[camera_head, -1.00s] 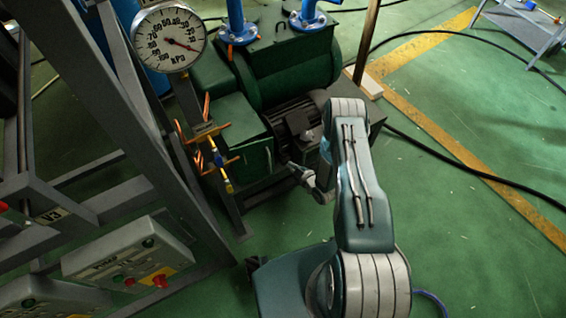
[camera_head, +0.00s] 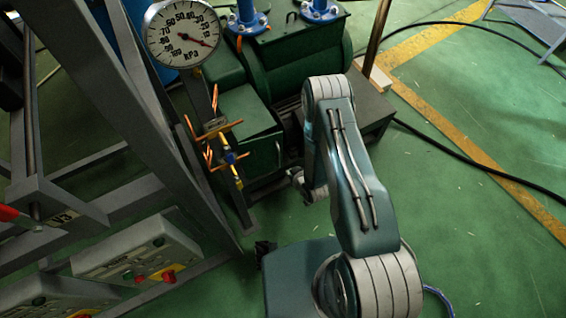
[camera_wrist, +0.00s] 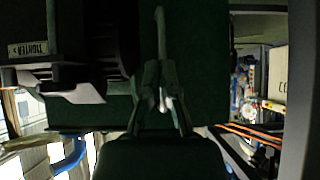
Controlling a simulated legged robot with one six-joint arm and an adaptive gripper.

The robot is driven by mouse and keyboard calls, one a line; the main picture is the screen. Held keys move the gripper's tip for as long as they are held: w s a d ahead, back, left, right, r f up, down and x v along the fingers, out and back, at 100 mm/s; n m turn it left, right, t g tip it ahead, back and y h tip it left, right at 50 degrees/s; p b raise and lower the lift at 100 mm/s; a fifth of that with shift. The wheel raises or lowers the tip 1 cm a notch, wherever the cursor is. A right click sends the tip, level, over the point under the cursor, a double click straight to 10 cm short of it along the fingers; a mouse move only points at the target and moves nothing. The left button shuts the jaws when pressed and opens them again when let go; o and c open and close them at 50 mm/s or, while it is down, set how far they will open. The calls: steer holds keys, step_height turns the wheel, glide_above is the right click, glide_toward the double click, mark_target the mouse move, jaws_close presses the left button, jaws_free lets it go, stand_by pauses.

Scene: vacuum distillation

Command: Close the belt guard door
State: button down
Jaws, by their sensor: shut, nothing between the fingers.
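The belt guard is a green box (camera_head: 245,115) beside the large green pump in the head view. A green side panel with a small handle, apparently its door (camera_head: 262,158), faces my arm; I cannot tell how far it stands open. In the wrist view a dark green panel (camera_wrist: 205,60) fills the middle, with a pale vertical handle (camera_wrist: 160,30) on it. My gripper (camera_wrist: 162,100) is shut and empty, its fingertips in front of the panel close to the handle's lower end. Contact cannot be told. In the head view my gripper (camera_head: 297,177) is small and dark near the panel.
A grey frame with a gauge (camera_head: 183,33) and control boxes (camera_head: 135,255) stands at the left. Copper-coloured valves (camera_head: 222,155) are close to the guard. A dark block (camera_head: 368,105) lies behind my arm. Green floor (camera_head: 480,220) is open at the right.

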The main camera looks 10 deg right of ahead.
mark_target(268, 149)
steer(key=w, duration=0.1)
steer(key=w+a+f, duration=0.1)
steer(key=w, duration=0.1)
steer(key=w+a, duration=0.1)
steer(key=w, duration=0.1)
steer(key=shift+w+a+f, duration=0.1)
steer(key=shift+a+f, duration=0.05)
steer(key=shift+f, duration=0.1)
steer(key=shift+w, duration=1.7)
steer(key=shift+d, duration=0.2)
steer(key=shift+s, duration=0.1)
